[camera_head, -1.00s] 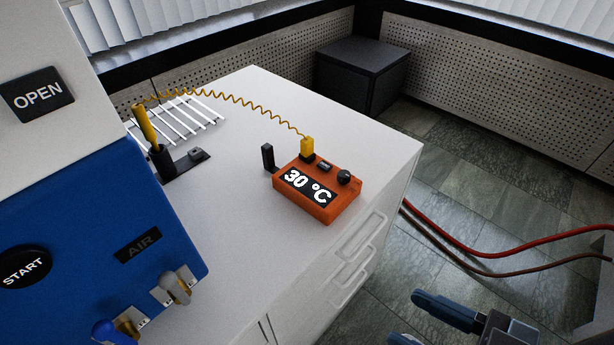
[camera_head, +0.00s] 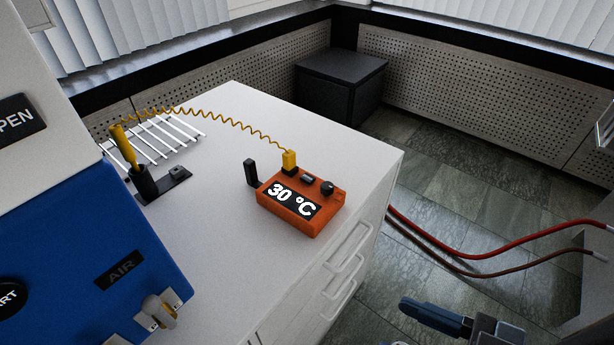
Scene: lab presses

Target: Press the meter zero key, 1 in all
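The orange meter (camera_head: 318,222) sits on the white bench top, its display reading 30 °C. On its top behind the display are a small dark key (camera_head: 308,178) and a round black knob (camera_head: 327,188); no lettering on them is readable. A yellow plug (camera_head: 289,160) stands at its back with a coiled yellow cord (camera_head: 222,120). My gripper (camera_head: 425,330) is at the bottom right edge, beside the bench and well apart from the meter. One blue finger shows clearly; the rest is cut off, so its opening cannot be judged.
A blue machine (camera_head: 80,270) with an AIR label and valves stands at left. A yellow probe (camera_head: 123,145) stands in a black holder, near a white rack (camera_head: 165,138). A black upright piece (camera_head: 251,172) is beside the meter. Red hoses (camera_head: 480,250) cross at right. Bench top before the meter is clear.

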